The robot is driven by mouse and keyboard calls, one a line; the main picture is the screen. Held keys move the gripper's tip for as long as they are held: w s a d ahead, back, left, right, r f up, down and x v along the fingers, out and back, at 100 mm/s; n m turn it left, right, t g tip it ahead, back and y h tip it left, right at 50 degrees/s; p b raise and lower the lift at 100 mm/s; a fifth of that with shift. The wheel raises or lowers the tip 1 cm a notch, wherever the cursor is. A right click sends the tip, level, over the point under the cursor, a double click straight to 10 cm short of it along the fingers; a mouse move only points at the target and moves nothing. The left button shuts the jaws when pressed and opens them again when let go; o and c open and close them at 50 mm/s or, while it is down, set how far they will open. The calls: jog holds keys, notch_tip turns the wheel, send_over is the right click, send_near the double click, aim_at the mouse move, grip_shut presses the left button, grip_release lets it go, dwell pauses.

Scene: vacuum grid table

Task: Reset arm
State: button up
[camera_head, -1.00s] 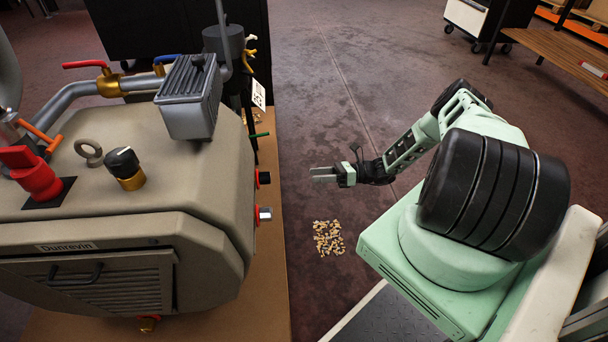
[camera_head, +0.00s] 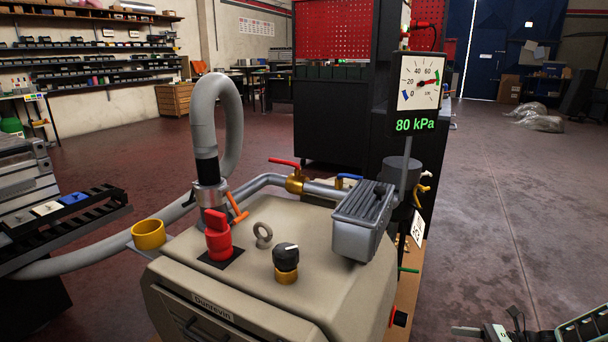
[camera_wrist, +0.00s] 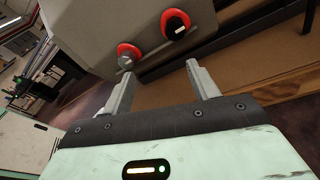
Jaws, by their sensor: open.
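My gripper (camera_wrist: 164,92) is open in the wrist view, with its two fingers well apart and nothing between them. Part of my gripper also shows at the bottom right edge of the head view. The fingers point towards the beige machine (camera_head: 330,270), whose side also shows in the wrist view (camera_wrist: 90,40). Two round knobs with red surrounds, one grey (camera_wrist: 127,58) and one black (camera_wrist: 175,27), sit on that side. They appear beyond the fingertips, apart from them.
On the machine are a red rotary switch (camera_head: 218,240), a black knob (camera_head: 286,258), and red (camera_head: 284,162) and blue (camera_head: 348,177) valve handles. A gauge (camera_head: 418,85) reads 80 kPa. A slatted table (camera_head: 85,210) stands left. Open floor (camera_head: 490,200) lies right.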

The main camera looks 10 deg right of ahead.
jog(key=s+a+r+n+g+h, duration=0.2)
jog(key=s+a+r+n+h, duration=0.25)
jog(key=r+n, duration=0.5)
jog(key=s+a+r+n+g+h, duration=0.1)
jog(key=s+a+r+n+h, duration=0.2)
jog(key=a+r+n+h, duration=0.5)
jog(key=s+a+r+n+g+h, duration=0.2)
jog(key=s+a+r+n, duration=0.15)
jog(key=r+n, duration=0.85)
jog(key=s+a+r+n+g, duration=0.1)
jog(key=s+a+r+n, duration=0.15)
jog(key=s+a, duration=0.55)
jog(key=s+a+r+n+g, duration=0.1)
jog(key=s+a+n, duration=0.3)
jog(key=a, duration=0.6)
notch_tip(320, 180, up, 31)
jog(key=s+p, duration=0.1)
jog(key=p, duration=2.9)
jog(key=shift+s+d+m+p, duration=0.2)
jog(key=shift+d+m+p, duration=0.05)
jog(key=shift+m+p, duration=0.15)
jog(key=shift+d, duration=0.1)
